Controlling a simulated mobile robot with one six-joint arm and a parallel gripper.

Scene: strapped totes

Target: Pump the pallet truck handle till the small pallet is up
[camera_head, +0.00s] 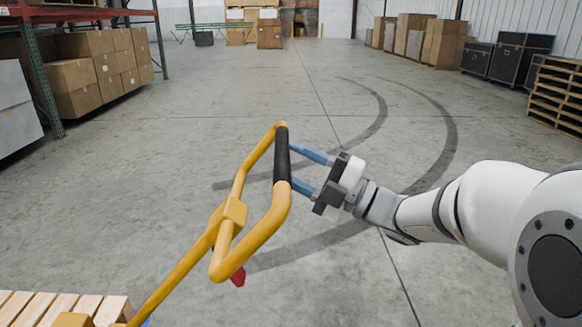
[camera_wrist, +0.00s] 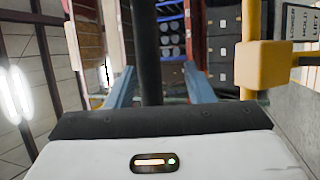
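The yellow pallet truck handle (camera_head: 225,225) is a loop that rises tilted from the lower left in the head view. Its black grip (camera_head: 282,155) forms the loop's right side, and a small red part (camera_head: 238,277) shows below. My gripper (camera_head: 298,167) is at the right of the grip, its two blue fingers apart and pointing at it. In the wrist view the black grip (camera_wrist: 147,50) stands between the fingers, with gaps on both sides. Whether the fingertips pass the grip is unclear. A wooden pallet (camera_head: 60,310) is partly in view at the lower left; its height is unclear.
In the wrist view a yellow handle part (camera_wrist: 265,65) and a label plate (camera_wrist: 302,22) reading lower, hold and lift are at the right. Shelving with cartons (camera_head: 95,65) stands left. Stacked pallets (camera_head: 557,97) and black cases (camera_head: 505,58) stand right. The middle floor is clear.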

